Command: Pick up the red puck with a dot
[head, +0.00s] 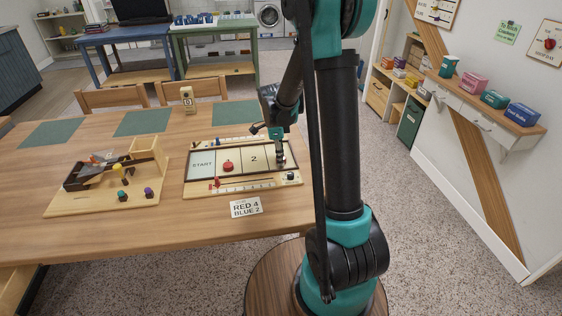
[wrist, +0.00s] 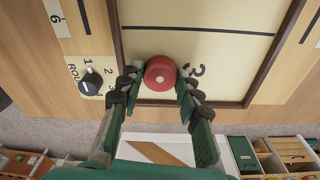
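In the wrist view a red puck (wrist: 160,70) with a small pale dot on its top is at the board section marked 3. My gripper (wrist: 160,82) has one finger on each side of it, very close to its sides. I cannot tell whether the fingers press on it. In the head view my gripper (head: 281,158) is low over the right end of the game board (head: 205,184), past the 2, and hides most of that spot. Another red puck (head: 228,166) lies between START and 2; I cannot make out a dot on it.
A black round dial (wrist: 91,84) is beside the board. A score card (head: 246,207) lies in front of it. A wooden ramp toy (head: 100,190) stands to the left, and a small wooden block (head: 188,99) with a number stands behind. Bare table lies between board and ramp.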

